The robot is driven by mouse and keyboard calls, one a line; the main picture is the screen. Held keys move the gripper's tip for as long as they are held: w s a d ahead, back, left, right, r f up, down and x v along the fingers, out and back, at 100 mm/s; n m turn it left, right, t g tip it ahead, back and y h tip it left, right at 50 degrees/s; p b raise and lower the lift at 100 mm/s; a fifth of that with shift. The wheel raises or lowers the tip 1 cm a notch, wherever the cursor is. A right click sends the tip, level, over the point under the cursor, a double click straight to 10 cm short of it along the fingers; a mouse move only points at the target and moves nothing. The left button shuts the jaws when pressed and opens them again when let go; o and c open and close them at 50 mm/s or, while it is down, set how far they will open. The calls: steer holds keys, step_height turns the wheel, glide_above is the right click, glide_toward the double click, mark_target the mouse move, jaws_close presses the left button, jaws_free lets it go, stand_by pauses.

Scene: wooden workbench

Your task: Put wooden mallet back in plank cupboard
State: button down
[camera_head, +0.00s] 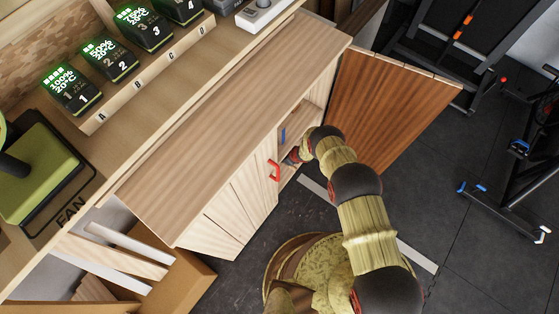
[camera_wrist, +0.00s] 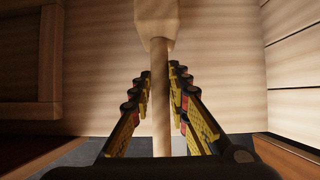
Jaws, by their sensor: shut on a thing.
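The plank cupboard (camera_head: 235,215) has a closed left door with a red handle. Its right door (camera_head: 385,100) stands wide open. My arm reaches into the open right side, and my gripper is mostly hidden there in the head view. In the wrist view my gripper (camera_wrist: 160,78) is shut on the handle of the wooden mallet (camera_wrist: 157,22). The pale block head points away from me, beyond the fingertips. Pale wooden panels surround the mallet. I cannot tell whether its head touches a surface. The mallet cannot be made out in the head view.
A small blue piece (camera_head: 283,135) shows in the cupboard opening above my gripper. The workbench (camera_head: 190,75) above carries several battery-like blocks with green displays and a fan unit (camera_head: 38,165). A cardboard box (camera_head: 180,275) stands at lower left. Dark equipment (camera_head: 520,150) stands at right on grey floor.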

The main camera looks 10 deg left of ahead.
step_height(320, 180, down, 2)
steer(key=shift+f+b, duration=0.1)
steer(key=shift+b, duration=0.3)
steer(key=shift+w+a+f+b, duration=0.15)
steer(key=shift+a+f+b, duration=0.1)
steer(key=shift+a+b, duration=0.1)
steer(key=shift+r, duration=0.1)
steer(key=c, duration=1.7)
jaws_free()
steer(key=p+v, duration=0.6)
steer(key=v, duration=0.4)
steer(key=shift+d+r, duration=0.1)
steer(key=shift+r, duration=0.25)
steer(key=shift+s+d+r, duration=0.3)
steer(key=shift+d+r, duration=0.05)
steer(key=shift+r, duration=0.1)
